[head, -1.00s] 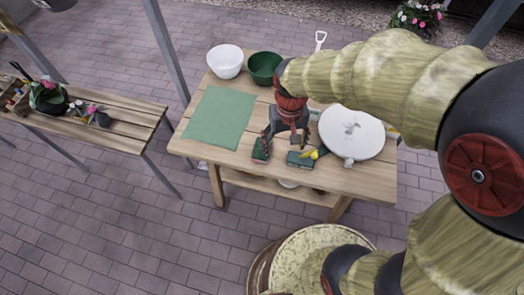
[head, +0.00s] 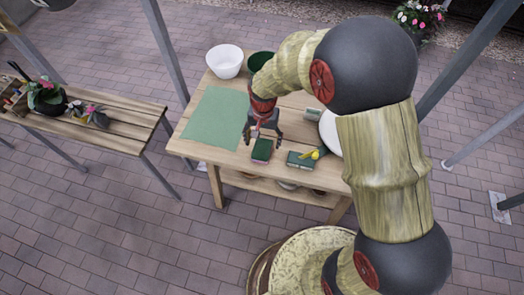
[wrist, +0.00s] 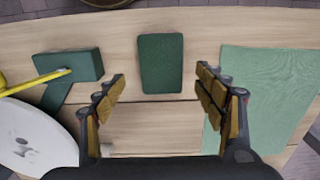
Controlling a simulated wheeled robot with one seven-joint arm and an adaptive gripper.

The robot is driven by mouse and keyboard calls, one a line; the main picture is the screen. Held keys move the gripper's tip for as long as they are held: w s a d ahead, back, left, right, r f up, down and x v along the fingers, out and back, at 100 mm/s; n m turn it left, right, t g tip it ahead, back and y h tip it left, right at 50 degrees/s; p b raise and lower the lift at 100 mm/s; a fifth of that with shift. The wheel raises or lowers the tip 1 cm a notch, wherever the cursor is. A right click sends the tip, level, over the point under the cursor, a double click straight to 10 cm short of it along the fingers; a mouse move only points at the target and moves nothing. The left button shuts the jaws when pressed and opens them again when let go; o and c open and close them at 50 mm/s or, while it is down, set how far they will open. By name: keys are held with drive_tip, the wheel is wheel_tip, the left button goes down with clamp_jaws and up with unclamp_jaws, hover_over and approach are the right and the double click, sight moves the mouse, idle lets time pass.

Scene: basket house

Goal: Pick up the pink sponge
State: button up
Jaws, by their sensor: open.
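No sponge shows a clearly pink top. A small block with a dark green top and what looks like a reddish side (head: 262,150) lies on the wooden table near its front edge. In the wrist view its plain green top (wrist: 161,62) lies ahead, lined up with the gap between the fingers. My gripper (head: 263,133) is open and empty, pointing down just behind and above this block. In the wrist view the two fingers of the gripper (wrist: 160,82) stand apart on either side of it, not visibly touching it.
A green block (head: 299,161) with a yellow tool (head: 315,155) lies to the right. A green mat (head: 215,118) covers the table's left part. A white bowl (head: 225,61), a green bowl (head: 259,62) and a partly hidden white round plate (wrist: 30,140) are nearby.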

sight(262, 149)
drive_tip(key=f, duration=0.1)
drive_tip(key=f+b, duration=0.1)
drive_tip(key=f, duration=0.3)
drive_tip(key=shift+s+a+b, duration=0.2)
drive_tip(key=shift+s+b, duration=0.05)
drive_tip(key=shift+b, duration=0.1)
drive_tip(key=shift+r, duration=0.1)
drive_tip(key=shift+c, duration=0.4)
drive_tip(key=c, duration=0.7)
drive_tip(key=shift+c, duration=0.3)
